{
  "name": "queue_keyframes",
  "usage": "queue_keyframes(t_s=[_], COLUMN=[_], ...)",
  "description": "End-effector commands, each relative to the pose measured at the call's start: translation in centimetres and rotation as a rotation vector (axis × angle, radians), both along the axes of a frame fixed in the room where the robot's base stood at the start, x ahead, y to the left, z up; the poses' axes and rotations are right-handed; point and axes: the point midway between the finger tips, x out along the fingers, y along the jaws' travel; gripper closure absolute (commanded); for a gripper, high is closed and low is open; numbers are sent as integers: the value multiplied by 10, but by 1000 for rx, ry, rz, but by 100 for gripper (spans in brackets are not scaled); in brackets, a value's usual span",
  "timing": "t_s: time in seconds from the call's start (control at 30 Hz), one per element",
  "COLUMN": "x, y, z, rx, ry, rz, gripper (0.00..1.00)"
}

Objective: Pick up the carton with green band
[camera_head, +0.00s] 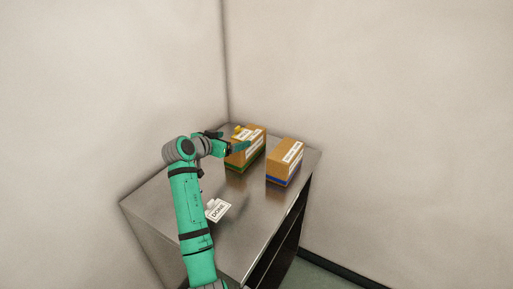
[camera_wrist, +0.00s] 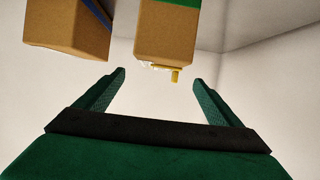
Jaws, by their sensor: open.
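The carton with green band (camera_head: 257,153) stands upright at the back of the metal table, brown with a white label on top and a green stripe low on its sides. In the wrist view the carton (camera_wrist: 166,32) shows at the top centre, with its green band at the picture's edge. My gripper (camera_head: 241,147) is beside the carton's left side in the head view and partly covers it. In the wrist view my gripper (camera_wrist: 158,77) has its fingers spread apart with nothing between them; the carton lies beyond the fingertips.
A similar carton with a blue band (camera_head: 285,162) stands to the right, with a gap between; it also shows in the wrist view (camera_wrist: 68,30). A small yellow item (camera_head: 238,129) is at the green-band carton's far top. A white card (camera_head: 217,210) lies on the table (camera_head: 150,205). Walls rise behind.

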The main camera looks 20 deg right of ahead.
Motion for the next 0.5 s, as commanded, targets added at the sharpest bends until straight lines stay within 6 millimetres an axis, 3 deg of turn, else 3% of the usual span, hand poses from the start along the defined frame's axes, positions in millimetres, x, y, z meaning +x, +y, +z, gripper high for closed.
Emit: queue_keyframes(t_s=[0.5], x=[32], y=[-38], z=[-22], rx=[8], ry=[-2], rz=[-3], gripper=[12])
